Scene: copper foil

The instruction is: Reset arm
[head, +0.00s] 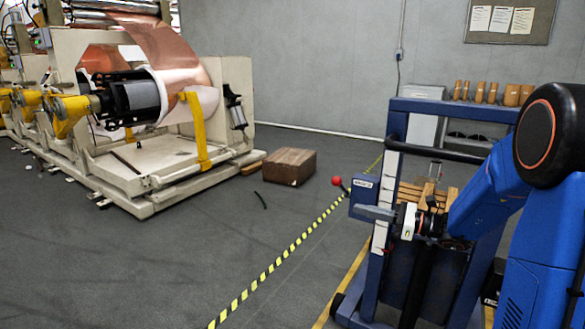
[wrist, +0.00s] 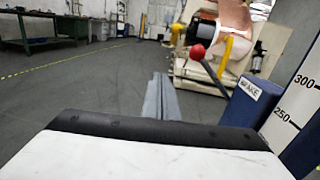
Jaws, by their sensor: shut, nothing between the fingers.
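My blue arm is folded at the right of the head view. My gripper (head: 372,213) points left in front of the blue cart, and its grey fingers are shut with nothing held. The closed fingers also show in the wrist view (wrist: 160,98), pointing away over the floor. A red ball knob (head: 337,181) on a short lever sticks out from a blue brake box (head: 364,193), above and left of my fingertips in the head view. In the wrist view the knob (wrist: 197,50) appears right of the fingertips, apart from them, and the box (wrist: 252,100) reads "BRAKE".
A cream machine (head: 150,175) with copper foil (head: 165,52) stands at the left. A brown box (head: 289,167) lies on the floor. Open floor lies left of the yellow-black line (head: 285,255). A workbench (wrist: 52,30) stands farther off.

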